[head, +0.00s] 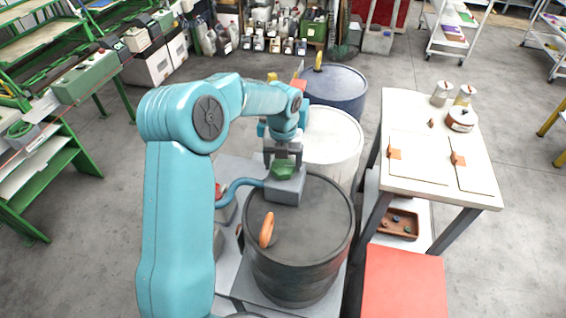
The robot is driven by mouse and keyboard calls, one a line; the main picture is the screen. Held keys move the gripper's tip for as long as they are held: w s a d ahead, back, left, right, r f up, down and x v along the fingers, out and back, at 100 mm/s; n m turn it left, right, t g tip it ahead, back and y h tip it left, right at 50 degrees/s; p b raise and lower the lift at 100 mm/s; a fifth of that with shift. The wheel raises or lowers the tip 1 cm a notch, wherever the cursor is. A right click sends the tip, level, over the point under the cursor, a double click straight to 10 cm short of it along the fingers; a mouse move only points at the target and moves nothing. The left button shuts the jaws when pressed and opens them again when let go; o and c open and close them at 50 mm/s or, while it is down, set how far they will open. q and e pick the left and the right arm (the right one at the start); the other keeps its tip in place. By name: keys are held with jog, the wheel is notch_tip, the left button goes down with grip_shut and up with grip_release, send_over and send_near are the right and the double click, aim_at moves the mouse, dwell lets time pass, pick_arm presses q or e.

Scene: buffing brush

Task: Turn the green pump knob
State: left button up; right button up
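The green pump knob (283,168) sits on top of a grey pump box (286,188) at the back edge of a dark drum. A blue hose (236,190) runs from the box to the left. My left gripper (282,158) points down right at the knob. Its fingers are apart, one on each side, with the knob at their tips. The knob's upper part is partly hidden, and I cannot tell whether the fingers press on it. My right gripper is not in view.
The dark drum (310,235) has an orange handle (267,230) on its lid. A white drum (335,135) and a blue drum (340,85) stand behind. A white table (430,125) with cans is to the right, near a red surface (403,283).

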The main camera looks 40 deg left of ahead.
aim_at(283, 166)
pick_arm(q)
jog(key=shift+o, duration=0.8)
jog(key=shift+s, duration=0.1)
notch_tip(283, 166, up, 16)
jog(key=b, duration=0.1)
jog(key=shift+r, duration=0.15)
jog(key=shift+d, duration=0.1)
